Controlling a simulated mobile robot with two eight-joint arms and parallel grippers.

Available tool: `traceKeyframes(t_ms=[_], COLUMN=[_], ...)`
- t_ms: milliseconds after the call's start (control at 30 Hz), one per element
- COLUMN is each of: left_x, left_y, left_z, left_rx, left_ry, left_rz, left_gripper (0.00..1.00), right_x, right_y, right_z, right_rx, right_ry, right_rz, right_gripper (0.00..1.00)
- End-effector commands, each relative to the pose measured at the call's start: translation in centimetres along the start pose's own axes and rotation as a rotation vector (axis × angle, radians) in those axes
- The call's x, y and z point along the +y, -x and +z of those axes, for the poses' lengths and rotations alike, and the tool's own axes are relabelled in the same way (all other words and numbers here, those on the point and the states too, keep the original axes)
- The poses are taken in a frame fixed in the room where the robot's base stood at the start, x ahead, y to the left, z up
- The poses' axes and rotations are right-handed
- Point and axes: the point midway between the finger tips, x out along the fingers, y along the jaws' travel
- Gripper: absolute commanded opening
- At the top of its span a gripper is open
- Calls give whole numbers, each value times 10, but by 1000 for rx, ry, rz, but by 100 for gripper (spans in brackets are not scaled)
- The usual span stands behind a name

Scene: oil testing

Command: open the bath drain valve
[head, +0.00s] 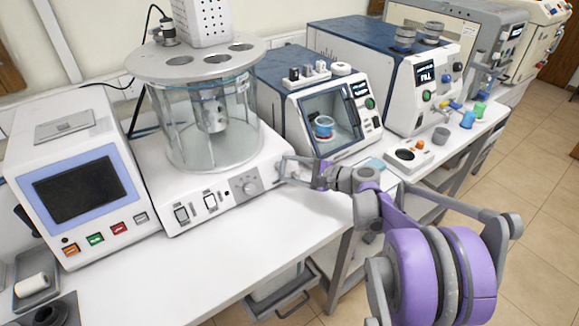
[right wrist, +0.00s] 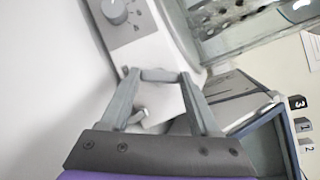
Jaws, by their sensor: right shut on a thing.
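The bath has a clear glass vessel (head: 180,135) on a white base (head: 215,182) with switches and a grey knob (head: 249,187). The knob also shows in the right wrist view (right wrist: 115,12). My right gripper (head: 283,167) is at the right end of the base. Its fingertips (right wrist: 158,75) are shut on the drain valve, which they mostly hide. A small pale stub (right wrist: 140,117) shows between the fingers, close to the base corner; I cannot tell how far the valve is turned. My left gripper is not in view.
A white device with a dark screen (head: 82,190) stands left of the bath. A windowed tester (head: 325,110) stands just right of my right gripper. Bare white bench top (head: 190,265) lies in front.

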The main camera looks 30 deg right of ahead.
Motion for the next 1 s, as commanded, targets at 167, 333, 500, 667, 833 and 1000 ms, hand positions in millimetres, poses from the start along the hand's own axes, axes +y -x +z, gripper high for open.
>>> traceKeyframes(t_ms=[167,333,500,667,833,1000], left_x=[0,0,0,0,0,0], left_y=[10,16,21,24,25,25], left_z=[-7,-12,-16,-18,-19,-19], left_rx=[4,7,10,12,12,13], left_ry=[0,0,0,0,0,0], left_rz=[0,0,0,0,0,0], left_gripper=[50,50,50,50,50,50], right_x=[-4,-5,-5,-5,-5,-4], right_y=[0,0,0,-1,-1,-1], right_z=[2,2,2,2,2,1], right_rx=[-1,-1,0,0,0,0], right_ry=[141,258,348,404,436,446], right_rz=[74,136,183,212,229,235], right_gripper=[7,7,7,7,7,7])
